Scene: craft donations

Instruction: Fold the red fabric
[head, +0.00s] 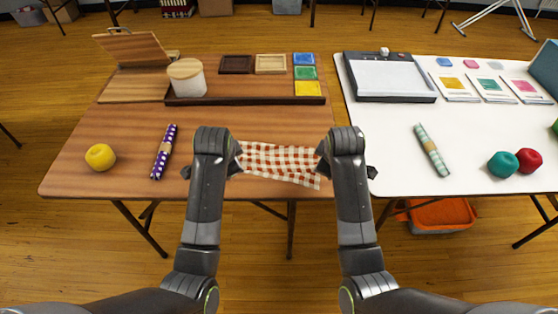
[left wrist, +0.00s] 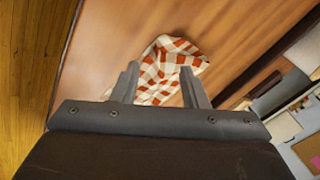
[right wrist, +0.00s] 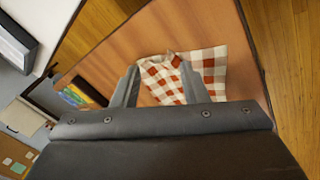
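The red-and-white checked fabric (head: 280,161) lies on the brown table near its front edge, between my two grippers. Its surface looks uneven, and its left and right ends are partly hidden by my grippers. My left gripper (head: 212,168) is at the fabric's left end. In the left wrist view its fingers (left wrist: 158,80) stand apart, with the fabric (left wrist: 172,62) between and beyond them. My right gripper (head: 347,168) is at the right end. In the right wrist view its fingers (right wrist: 159,80) are also apart, with the fabric (right wrist: 205,66) below and beyond them. Contact cannot be told.
On the brown table (head: 120,130) are a yellow ball (head: 100,157), a purple dotted roll (head: 164,152), a lidded jar (head: 187,79) and a tray with coloured squares (head: 235,99). The white table (head: 390,130) at right holds a green roll (head: 431,150) and balls of yarn (head: 503,164).

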